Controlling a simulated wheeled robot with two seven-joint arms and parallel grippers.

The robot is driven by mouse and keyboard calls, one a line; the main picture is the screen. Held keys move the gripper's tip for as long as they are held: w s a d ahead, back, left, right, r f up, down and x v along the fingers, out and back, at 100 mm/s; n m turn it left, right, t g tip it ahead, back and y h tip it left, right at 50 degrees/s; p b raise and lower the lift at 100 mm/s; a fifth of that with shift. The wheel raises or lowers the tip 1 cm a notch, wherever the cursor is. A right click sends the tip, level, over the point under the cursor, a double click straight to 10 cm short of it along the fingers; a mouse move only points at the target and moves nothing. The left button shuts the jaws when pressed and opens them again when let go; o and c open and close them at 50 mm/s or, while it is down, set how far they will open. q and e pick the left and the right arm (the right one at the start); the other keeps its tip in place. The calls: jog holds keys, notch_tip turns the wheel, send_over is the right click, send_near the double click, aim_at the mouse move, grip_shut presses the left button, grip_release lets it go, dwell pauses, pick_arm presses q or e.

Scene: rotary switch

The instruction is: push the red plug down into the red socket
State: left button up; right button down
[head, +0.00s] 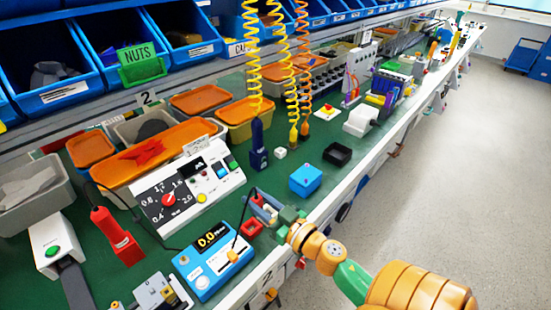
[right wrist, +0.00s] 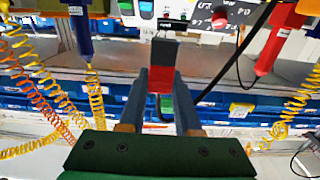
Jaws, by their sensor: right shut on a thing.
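My right gripper (head: 268,208) reaches in from the lower right, low over the green bench beside the blue meter. Its two blue-grey fingers are shut on a small block, dark grey with a red part, which I take to be the red plug; it shows between the fingertips in the right wrist view (right wrist: 161,78). In the head view a bit of its red (head: 258,200) shows by the fingers. A small red box-like piece, likely the red socket (head: 251,229), stands beside the gripper, between it and the meter. Whether plug and socket touch is unclear. My left gripper is out of view.
A blue meter (head: 212,262) with a lit display stands left of the gripper. A white switch panel (head: 175,187) with a red knob is behind it. A blue cube (head: 306,179) and a black tray (head: 337,154) lie farther right. A red tool (head: 117,237) stands left.

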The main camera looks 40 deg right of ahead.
jog(key=f+b, duration=0.1)
jog(key=w+f+b, duration=0.1)
jog(key=f, duration=0.1)
jog(key=w+a+f+b, duration=0.1)
jog(key=f, duration=0.1)
jog(key=shift+a+b, duration=0.1)
jog(key=shift+b, duration=0.3)
jog(key=shift+f+b, duration=0.4)
jog(key=shift+f, duration=0.1)
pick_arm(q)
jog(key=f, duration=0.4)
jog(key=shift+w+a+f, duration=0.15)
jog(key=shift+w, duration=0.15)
pick_arm(e)
jog(key=shift+f, duration=0.1)
pick_arm(q)
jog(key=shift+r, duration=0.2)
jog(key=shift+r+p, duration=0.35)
jog(key=shift+p, duration=0.15)
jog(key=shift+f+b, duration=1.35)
pick_arm(e)
jog(key=shift+f, duration=1.65)
